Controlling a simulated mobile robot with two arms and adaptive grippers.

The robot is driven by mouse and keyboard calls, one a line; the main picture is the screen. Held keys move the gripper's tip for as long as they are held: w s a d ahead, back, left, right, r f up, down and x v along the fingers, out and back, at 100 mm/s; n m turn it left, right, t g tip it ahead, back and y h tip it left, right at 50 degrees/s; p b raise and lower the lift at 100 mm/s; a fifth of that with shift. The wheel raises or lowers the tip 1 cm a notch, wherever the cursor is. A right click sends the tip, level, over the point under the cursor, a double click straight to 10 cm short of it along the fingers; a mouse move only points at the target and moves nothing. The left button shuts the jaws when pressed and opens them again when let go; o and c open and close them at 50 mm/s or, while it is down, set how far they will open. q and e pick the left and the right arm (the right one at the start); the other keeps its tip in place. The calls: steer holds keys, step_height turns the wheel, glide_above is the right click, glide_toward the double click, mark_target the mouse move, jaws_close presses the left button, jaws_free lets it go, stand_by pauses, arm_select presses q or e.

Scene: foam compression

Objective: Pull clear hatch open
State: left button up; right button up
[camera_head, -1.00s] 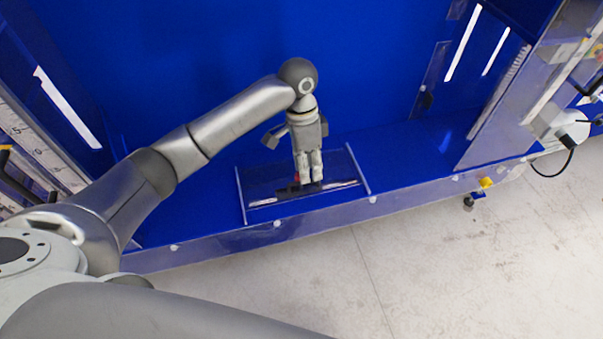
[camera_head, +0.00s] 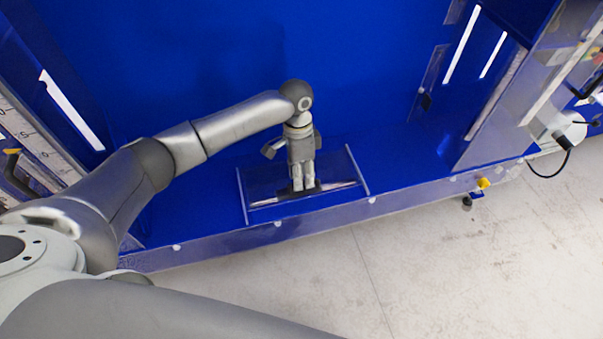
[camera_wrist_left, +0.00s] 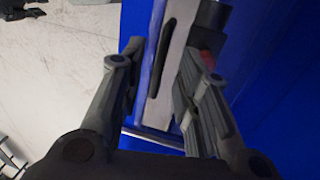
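The clear hatch (camera_head: 335,171) is a see-through panel between two pale side rails, low on the front of the blue machine. A dark handle strip lies near its lower edge, partly hidden by my left gripper (camera_head: 303,187), which points down at it. In the left wrist view my left gripper (camera_wrist_left: 158,50) is open, its fingers apart on either side of a pale strip (camera_wrist_left: 176,62) with a dark slot. I cannot tell whether either finger touches it. A dark part with a red spot shows beyond the right finger. My right gripper is not in view.
The tall blue back wall (camera_head: 350,70) stands behind my arm. A clear front ledge (camera_head: 420,193) runs along the machine's lower edge. A clear side panel (camera_head: 500,110) and a yellow-and-black fitting (camera_head: 482,184) are at the right. The pale floor (camera_head: 450,270) in front is clear.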

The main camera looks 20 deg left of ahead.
arm_select(q)
steer(key=shift+f, duration=0.3)
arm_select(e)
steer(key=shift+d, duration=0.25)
arm_select(q)
jaws_close()
